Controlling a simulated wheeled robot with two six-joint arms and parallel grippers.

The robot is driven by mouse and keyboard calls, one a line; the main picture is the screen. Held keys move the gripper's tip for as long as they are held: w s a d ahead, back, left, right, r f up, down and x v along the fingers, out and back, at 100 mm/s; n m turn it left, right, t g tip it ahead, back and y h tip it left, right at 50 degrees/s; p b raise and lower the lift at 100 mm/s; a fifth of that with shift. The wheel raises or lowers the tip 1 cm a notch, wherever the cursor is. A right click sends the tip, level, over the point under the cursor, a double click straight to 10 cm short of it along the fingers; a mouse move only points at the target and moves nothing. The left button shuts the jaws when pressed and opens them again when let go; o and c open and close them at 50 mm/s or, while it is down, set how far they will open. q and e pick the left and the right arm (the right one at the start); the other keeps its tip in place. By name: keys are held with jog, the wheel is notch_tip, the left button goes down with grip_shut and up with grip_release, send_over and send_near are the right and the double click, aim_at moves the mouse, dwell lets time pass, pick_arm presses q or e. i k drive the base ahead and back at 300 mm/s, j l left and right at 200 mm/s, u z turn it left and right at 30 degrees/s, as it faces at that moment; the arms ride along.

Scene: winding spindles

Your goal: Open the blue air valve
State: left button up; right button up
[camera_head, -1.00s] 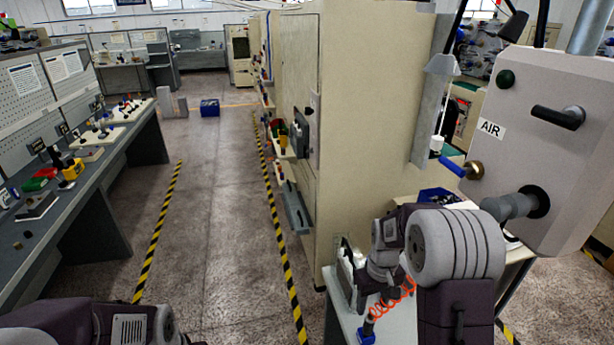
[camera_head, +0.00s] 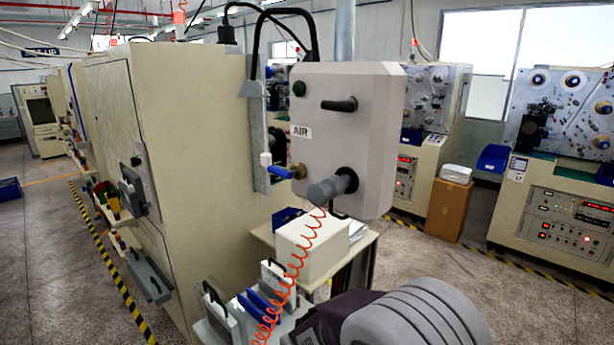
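The blue air valve (camera_head: 281,171) is a blue lever on a brass fitting (camera_head: 298,171) at the left side of a grey-white box. The lever points left, roughly horizontal. The box carries an AIR label (camera_head: 301,132), a green button (camera_head: 299,88), a black handle (camera_head: 339,104) and a grey cylindrical knob (camera_head: 333,187). My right arm (camera_head: 410,320) shows at the bottom right, below the box and apart from the valve; its gripper is not in view. My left gripper is not in view either.
A white block (camera_head: 313,245) stands on a small table below the box. A coiled orange hose (camera_head: 290,283) hangs in front of it. A tall beige cabinet (camera_head: 200,150) stands left. Winding machines (camera_head: 560,170) and a cardboard carton (camera_head: 448,208) stand behind at right.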

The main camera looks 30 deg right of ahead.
aim_at(298, 171)
jog(key=k+z, duration=0.15)
jog(key=z, duration=0.75)
